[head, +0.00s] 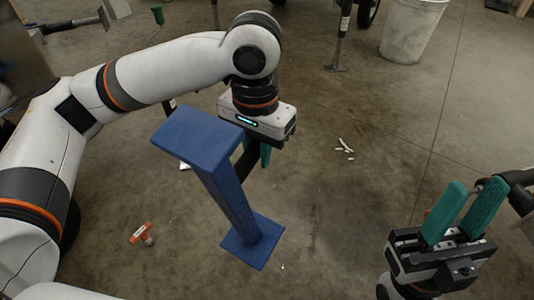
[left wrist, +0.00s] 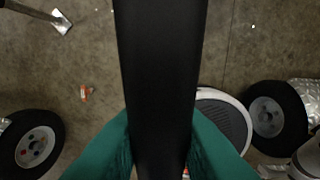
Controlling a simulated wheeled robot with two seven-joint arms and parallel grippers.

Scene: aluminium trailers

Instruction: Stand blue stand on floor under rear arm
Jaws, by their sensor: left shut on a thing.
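The blue stand (head: 225,195) has a flat top plate, a square post and a square base plate. In the head view it leans, with its top toward the upper left. My left gripper (head: 257,155) is behind the post and shut on it. In the left wrist view a long dark bar, which looks like the shaded post (left wrist: 158,85), runs between the green fingers (left wrist: 160,150). I cannot tell whether the base touches the floor. My right gripper (head: 474,192) is open and empty at the lower right. I cannot make out the rear arm for certain.
An orange fitting (head: 142,234) lies on the concrete floor left of the stand. White scraps (head: 345,148) lie to the right. A white bucket (head: 410,32) and a post with a foot (head: 340,45) stand at the back. The left wrist view shows a trailer wheel (left wrist: 34,146) at the left.

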